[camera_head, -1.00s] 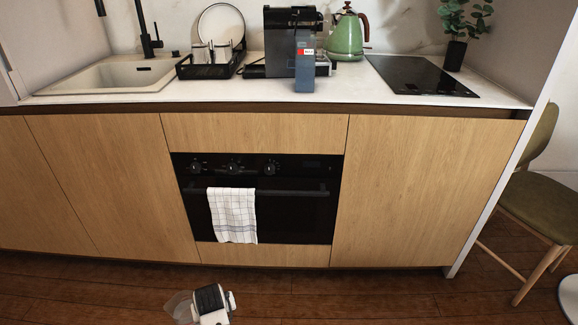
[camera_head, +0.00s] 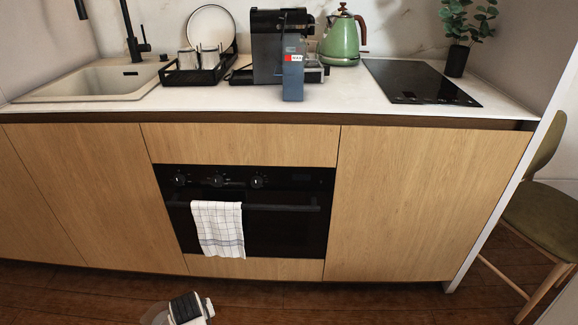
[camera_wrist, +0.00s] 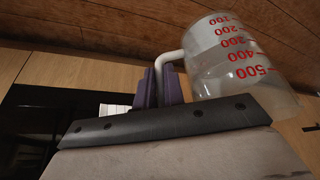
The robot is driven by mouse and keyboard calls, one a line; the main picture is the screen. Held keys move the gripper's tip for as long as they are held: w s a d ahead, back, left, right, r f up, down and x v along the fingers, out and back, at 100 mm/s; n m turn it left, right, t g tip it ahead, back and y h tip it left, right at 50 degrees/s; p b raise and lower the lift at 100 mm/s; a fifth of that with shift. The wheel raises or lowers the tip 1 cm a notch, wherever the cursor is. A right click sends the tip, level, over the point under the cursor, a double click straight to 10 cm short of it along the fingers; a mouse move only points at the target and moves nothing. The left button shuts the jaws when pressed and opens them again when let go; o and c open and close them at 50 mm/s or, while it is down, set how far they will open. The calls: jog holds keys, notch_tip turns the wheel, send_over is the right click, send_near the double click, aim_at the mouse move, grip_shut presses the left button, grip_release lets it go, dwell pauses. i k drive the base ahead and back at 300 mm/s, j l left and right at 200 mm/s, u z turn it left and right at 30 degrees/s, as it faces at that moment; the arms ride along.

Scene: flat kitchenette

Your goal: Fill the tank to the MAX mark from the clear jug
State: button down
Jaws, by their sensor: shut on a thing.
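The clear jug (camera_wrist: 235,65) with red graduation numbers is in the wrist view. My gripper (camera_wrist: 160,88) is shut on its pale handle (camera_wrist: 168,60), with the purple fingers on either side. In the head view my gripper (camera_head: 188,310) is low over the floor at the bottom edge, with only part of the jug (camera_head: 154,314) showing at its left. I cannot tell how much water the jug holds. The tank (camera_head: 293,78), a blue-grey translucent box with a red and white label, stands at the front of the black coffee machine (camera_head: 265,50) on the counter. Its water level is not readable.
The white counter (camera_head: 130,103) has bare room along its front edge. A dish rack (camera_head: 195,75) stands left of the machine, a green kettle (camera_head: 341,42) right of it, then a black hob (camera_head: 420,82). The oven (camera_head: 285,225) with a towel (camera_head: 217,229) is below. A chair (camera_head: 545,215) is at right.

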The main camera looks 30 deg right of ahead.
aim_at(294, 47)
jog(key=i+l, duration=0.1)
jog(key=l, duration=0.35)
jog(key=i+l+u, duration=0.1)
jog(key=l, duration=0.35)
jog(key=i+l, duration=0.1)
jog(key=l, duration=0.35)
